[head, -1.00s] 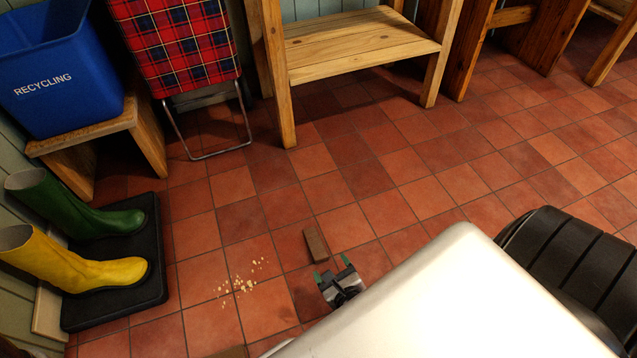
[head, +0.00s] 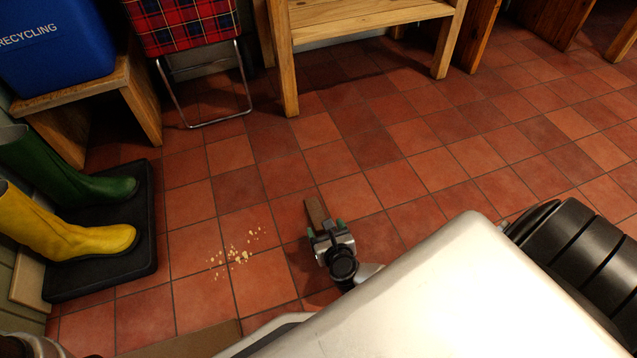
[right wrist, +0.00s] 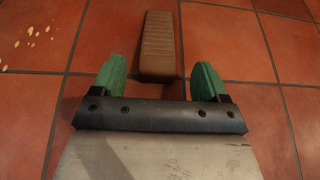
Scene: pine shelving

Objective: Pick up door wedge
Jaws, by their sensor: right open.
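The door wedge (head: 316,207) is a small brown block lying on the tiled floor. In the right wrist view the door wedge (right wrist: 160,45) shows a ribbed top, with its near end between and just ahead of the green fingertips. My right gripper (head: 326,228) is open and points down at the wedge's near end in the head view. In the right wrist view the fingers of the right gripper (right wrist: 161,75) stand apart on either side, with a gap to the wedge. My left gripper is not in view.
Pale crumbs (head: 239,257) lie left of the wedge. A blue recycling bin (head: 55,60), a plaid folding chair (head: 185,25) and a pine bench (head: 350,18) stand behind.

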